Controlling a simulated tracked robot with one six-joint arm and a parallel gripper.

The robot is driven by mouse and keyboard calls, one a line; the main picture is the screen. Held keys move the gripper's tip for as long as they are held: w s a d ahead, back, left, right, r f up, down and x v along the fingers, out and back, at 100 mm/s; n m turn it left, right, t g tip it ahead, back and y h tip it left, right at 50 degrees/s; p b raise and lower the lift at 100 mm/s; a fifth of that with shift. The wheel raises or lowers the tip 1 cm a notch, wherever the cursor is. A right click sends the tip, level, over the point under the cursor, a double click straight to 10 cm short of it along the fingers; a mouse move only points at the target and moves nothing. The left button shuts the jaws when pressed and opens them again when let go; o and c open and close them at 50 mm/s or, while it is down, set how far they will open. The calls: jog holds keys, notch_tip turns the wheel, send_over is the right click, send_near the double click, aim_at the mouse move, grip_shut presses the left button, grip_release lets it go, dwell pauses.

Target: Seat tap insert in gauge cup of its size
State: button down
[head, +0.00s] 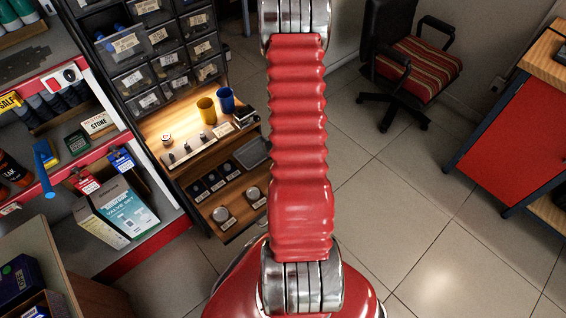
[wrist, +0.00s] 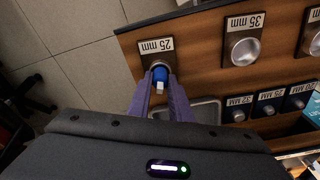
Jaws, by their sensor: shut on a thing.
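In the wrist view my gripper (wrist: 160,77) has its purple fingers shut on a blue tap insert (wrist: 160,72) with a white end. The insert is right over the metal gauge cup (wrist: 152,62) beside the 25 mm label (wrist: 155,46) and hides most of it. I cannot tell whether it is above the cup or partly inside. The 35 mm gauge cup (wrist: 242,49) is apart to the right, and another metal cup (wrist: 314,40) is at the right edge. My gripper is not visible in the head view.
A row of dark labelled holders (wrist: 267,109) and a grey tray (wrist: 190,110) are beside the cups. In the head view a yellow cup (head: 207,110) and a blue cup (head: 226,99) stand on the upper shelf. Open floor (head: 410,200) is at right.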

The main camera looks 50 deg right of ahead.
jog(key=shift+f, duration=0.5)
jog(key=c, duration=1.9)
grip_release()
notch_tip(320, 180, up, 11)
jog(key=s, duration=0.1)
jog(key=shift+a, duration=0.35)
dwell(0.3)
